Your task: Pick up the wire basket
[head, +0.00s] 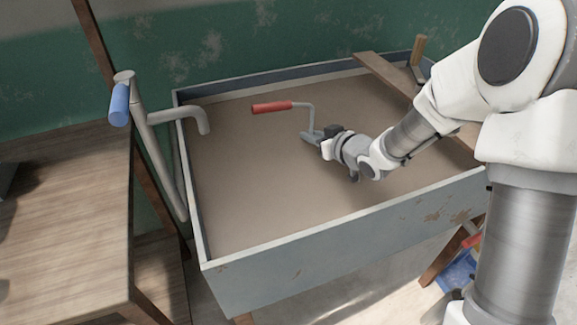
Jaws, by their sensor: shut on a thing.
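I see no wire basket in the head view. My gripper (318,138) is over the tan inside of a grey trough. It is shut on the metal end of a trowel-like tool with a red handle (271,107). The tool's thin bent shank (312,117) runs from my gripper up and over to the handle, which points left. The jaws hide part of the tool's metal end. I cannot tell how far the tool is above the trough's bottom.
The grey trough (345,241) has raised walls all round. A pipe tap with a blue handle (119,104) reaches over its left wall. A wooden plank (385,75) lies across the right end. A wooden table (65,215) stands left. Something blue (457,272) is low at right.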

